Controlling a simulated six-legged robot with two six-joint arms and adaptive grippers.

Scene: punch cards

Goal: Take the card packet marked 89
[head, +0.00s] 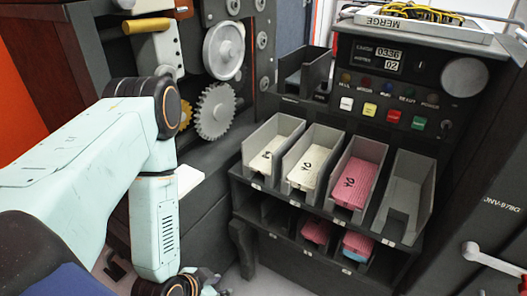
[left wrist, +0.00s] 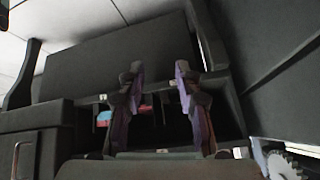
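Several card packets lie in grey bins of the dark console in the head view. A cream packet (head: 266,157) is in the left upper bin, another cream packet (head: 305,172) beside it, and a pink packet (head: 350,184) in the third. The cream packet in the second bin and the pink one carry dark handwritten marks resembling 40 or 70; I cannot make out an 89. Below are a pink packet (head: 317,231) and a pink-and-blue packet (head: 357,246). My left gripper (left wrist: 160,76) is open, its fingers apart with nothing between them; in the head view it is partly cut off at the bottom edge.
The right upper bin (head: 407,192) is empty. A tray marked MERGE (head: 425,28) with yellow wires sits on the console top. Gears (head: 215,110) stand on a machine at the left, close to my left arm. A white crank handle (head: 490,260) is at the lower right.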

